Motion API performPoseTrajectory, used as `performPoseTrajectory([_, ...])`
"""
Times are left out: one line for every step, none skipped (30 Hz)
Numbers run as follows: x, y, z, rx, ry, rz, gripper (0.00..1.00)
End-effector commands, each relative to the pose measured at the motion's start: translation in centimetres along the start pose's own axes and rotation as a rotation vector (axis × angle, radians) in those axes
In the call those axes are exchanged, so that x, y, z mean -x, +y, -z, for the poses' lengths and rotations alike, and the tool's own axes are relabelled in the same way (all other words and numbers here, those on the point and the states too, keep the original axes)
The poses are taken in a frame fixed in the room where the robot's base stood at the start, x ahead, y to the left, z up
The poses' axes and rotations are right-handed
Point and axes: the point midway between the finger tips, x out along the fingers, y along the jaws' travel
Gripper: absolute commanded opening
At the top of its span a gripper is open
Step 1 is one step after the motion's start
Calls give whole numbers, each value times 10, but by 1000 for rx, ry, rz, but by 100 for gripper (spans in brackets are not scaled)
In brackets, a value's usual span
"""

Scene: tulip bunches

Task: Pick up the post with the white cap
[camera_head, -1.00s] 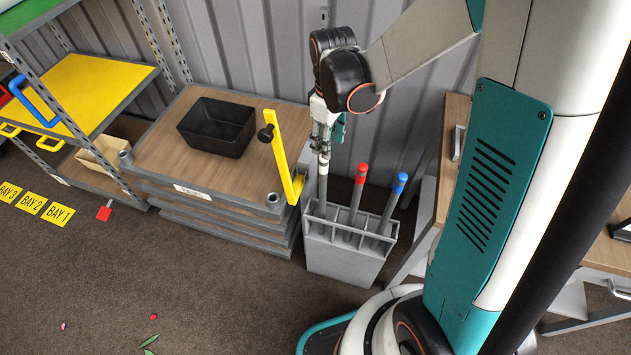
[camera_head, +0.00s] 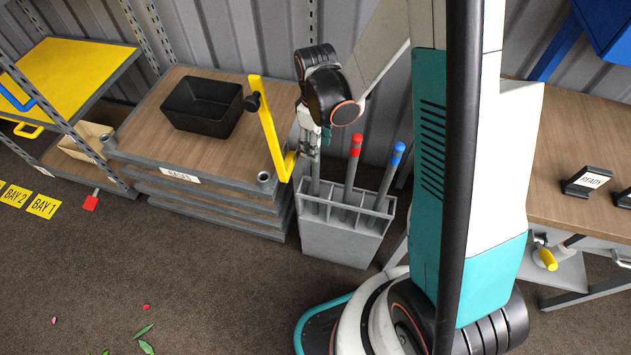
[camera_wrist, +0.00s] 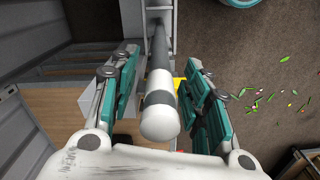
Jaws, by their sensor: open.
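The post with the white cap (camera_wrist: 160,115) stands in the left slot of a grey divided stand (camera_head: 340,240). In the wrist view its white cap lies between my two teal-padded fingers, with a gap on both sides. My gripper (camera_wrist: 161,102) is open around the post's top. In the head view my gripper (camera_head: 309,148) is over the left slot; the grey shaft (camera_head: 315,182) shows below it and the cap is hidden. A red-capped post (camera_head: 354,160) and a blue-capped post (camera_head: 391,172) stand to the right in the same stand.
A yellow upright bar (camera_head: 266,125) with a black knob stands close left of my gripper, at the edge of a wooden-topped stack (camera_head: 150,130) holding a black bin (camera_head: 203,108). A corrugated wall is behind. A wooden bench (camera_head: 570,130) is at right.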

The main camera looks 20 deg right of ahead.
Motion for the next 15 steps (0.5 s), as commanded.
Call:
performPoseTrajectory([-7,0,0,0,0,0,44])
performPoseTrajectory([-8,0,0,0,0,0,44])
performPoseTrajectory([-9,0,0,0,0,0,44])
performPoseTrajectory([-9,0,0,0,0,0,44])
performPoseTrajectory([-8,0,0,0,0,0,44])
performPoseTrajectory([-8,0,0,0,0,0,44])
performPoseTrajectory([-7,0,0,0,0,0,44])
performPoseTrajectory([-7,0,0,0,0,0,44])
performPoseTrajectory([-7,0,0,0,0,0,39])
performPoseTrajectory([-7,0,0,0,0,0,32])
performPoseTrajectory([-7,0,0,0,0,0,25])
performPoseTrajectory([-7,0,0,0,0,0,16])
performPoseTrajectory([-7,0,0,0,0,0,10])
performPoseTrajectory([-7,0,0,0,0,0,3])
performPoseTrajectory([-7,0,0,0,0,0,0])
